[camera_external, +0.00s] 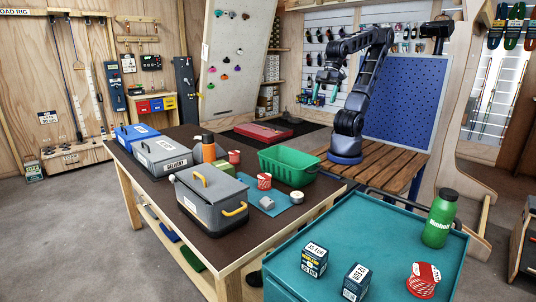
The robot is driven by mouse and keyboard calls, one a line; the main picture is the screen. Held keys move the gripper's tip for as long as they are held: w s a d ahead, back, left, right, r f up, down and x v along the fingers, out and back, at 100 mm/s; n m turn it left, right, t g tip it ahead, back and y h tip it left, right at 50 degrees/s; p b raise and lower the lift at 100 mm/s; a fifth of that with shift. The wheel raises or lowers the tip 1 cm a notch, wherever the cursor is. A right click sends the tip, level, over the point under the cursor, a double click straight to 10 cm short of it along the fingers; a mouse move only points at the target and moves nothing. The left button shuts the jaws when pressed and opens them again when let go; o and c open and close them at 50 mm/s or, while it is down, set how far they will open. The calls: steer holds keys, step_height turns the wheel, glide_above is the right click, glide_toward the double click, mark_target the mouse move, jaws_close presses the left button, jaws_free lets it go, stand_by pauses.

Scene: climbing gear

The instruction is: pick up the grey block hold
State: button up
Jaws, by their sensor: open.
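A small grey block hold (267,203) lies on a blue mat (283,217) on the dark workbench, in front of the green bin. My gripper (326,78) hangs at the end of my raised arm, high above and behind the bench, well apart from the hold. It is open, and I see nothing between its fingers, though they are small in this view.
On the bench are a green bin (289,166), a grey toolbox (210,201) with yellow handles, an orange bottle (208,149), a red-and-white roll (264,181) and a small round tin (297,197). A teal cabinet (375,235) stands at the front right, bearing boxes and a green bottle (440,220).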

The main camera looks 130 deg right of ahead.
steer(key=w+f, duration=0.3)
steer(key=w, duration=0.7)
steer(key=m+g, duration=0.1)
steer(key=g, duration=0.2)
glide_above(267, 200)
steer(key=s, duration=0.1)
steer(key=shift+d+f, duration=0.2)
steer(key=shift+f, duration=14.45)
steer(key=shift+w+a+f, duration=0.1)
steer(key=shift+w+f, duration=0.1)
steer(key=shift+f, duration=1.1)
steer(key=shift+w+a+f, duration=0.1)
steer(key=shift+w+f, duration=0.05)
steer(key=shift+f, duration=1.1)
steer(key=c, duration=1.1)
steer(key=shift+o, duration=0.2)
steer(key=shift+r, duration=0.1)
